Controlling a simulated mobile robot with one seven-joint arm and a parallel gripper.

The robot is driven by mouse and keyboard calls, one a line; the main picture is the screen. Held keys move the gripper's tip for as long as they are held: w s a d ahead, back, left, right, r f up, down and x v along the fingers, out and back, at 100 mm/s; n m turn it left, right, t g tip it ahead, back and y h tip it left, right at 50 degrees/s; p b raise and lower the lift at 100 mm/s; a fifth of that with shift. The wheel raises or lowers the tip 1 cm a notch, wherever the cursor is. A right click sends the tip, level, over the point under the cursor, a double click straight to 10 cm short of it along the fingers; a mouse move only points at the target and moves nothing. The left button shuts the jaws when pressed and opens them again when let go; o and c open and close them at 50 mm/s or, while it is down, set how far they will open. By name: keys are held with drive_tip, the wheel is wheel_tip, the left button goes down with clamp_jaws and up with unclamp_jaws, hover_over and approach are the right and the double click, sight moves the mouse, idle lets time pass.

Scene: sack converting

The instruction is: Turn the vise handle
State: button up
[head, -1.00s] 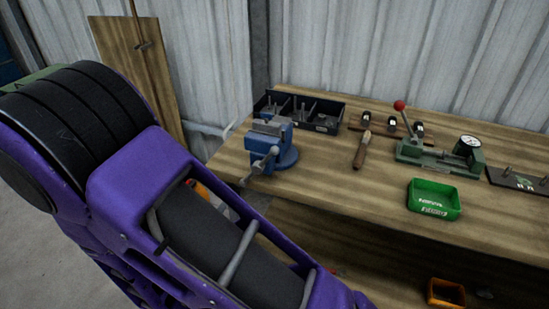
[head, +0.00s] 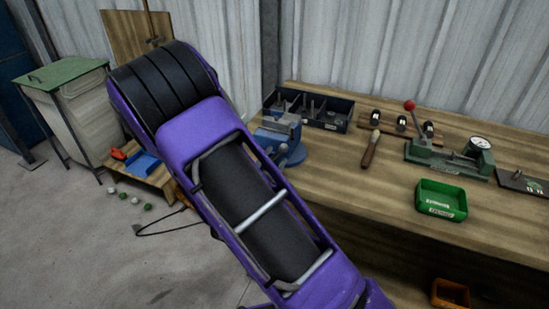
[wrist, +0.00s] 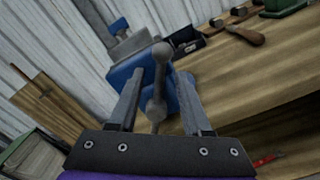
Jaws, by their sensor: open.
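The blue vise (head: 290,150) stands at the left end of the wooden workbench, and my purple arm covers part of it in the head view. In the wrist view the vise body (wrist: 125,72) lies just ahead of my gripper (wrist: 161,78). The grey vise handle (wrist: 158,85), a bar with rounded ends, runs roughly upright in the picture between my two open fingers. I see a gap on each side of the bar, so the fingers do not appear to grip it. In the head view my gripper is hidden behind my arm.
A dark divided tray (head: 335,122) stands behind the vise. A wooden-handled tool (head: 370,150), a green bin (head: 441,201) and a green press with a red knob (head: 450,158) stand further right on the bench (head: 390,215). Small balls (head: 148,207) lie on the floor at left.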

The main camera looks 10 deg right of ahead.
drive_tip(key=shift+w+d, duration=0.15)
drive_tip(key=shift+w, duration=0.05)
clamp_jaws()
idle(1.4)
